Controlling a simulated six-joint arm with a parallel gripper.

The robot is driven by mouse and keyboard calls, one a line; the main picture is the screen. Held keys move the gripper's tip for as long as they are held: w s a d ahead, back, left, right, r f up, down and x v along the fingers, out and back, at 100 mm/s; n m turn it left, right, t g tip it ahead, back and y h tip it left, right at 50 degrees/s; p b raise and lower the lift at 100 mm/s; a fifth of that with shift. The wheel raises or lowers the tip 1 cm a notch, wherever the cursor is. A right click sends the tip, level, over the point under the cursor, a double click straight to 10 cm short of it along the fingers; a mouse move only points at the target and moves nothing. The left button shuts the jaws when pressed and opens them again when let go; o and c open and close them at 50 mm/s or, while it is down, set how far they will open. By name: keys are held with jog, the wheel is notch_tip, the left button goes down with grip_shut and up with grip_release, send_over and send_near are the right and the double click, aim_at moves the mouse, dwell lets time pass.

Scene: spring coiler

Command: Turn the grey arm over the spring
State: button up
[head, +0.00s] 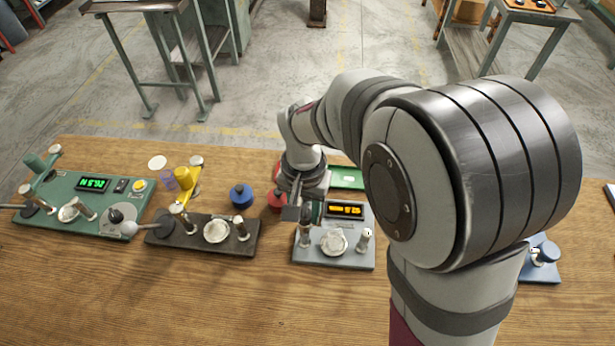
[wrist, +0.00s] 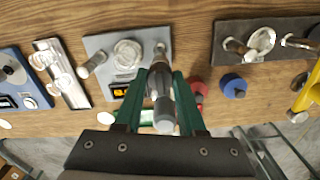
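The spring coiler in front of me is a grey base plate (head: 315,262) with an orange-lit display, a pale round disc (head: 334,242) and short metal posts. It also shows in the wrist view (wrist: 98,48). My gripper (wrist: 164,78) points down over the plate's left side in the head view. Its two green fingers stand on either side of a grey cylindrical piece (wrist: 163,112), which looks like the grey arm's upright handle. Whether the fingers press on it is not clear. I cannot make out the spring's coils.
A dark plate (head: 158,238) with posts and a disc stands to the left. A green station (head: 60,215) is beyond it. A blue knob (head: 241,196) and a red knob (head: 276,200) stand close to my gripper. A blue station (head: 540,270) is at right. The front table is clear.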

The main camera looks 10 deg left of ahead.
grip_shut()
dwell(0.9)
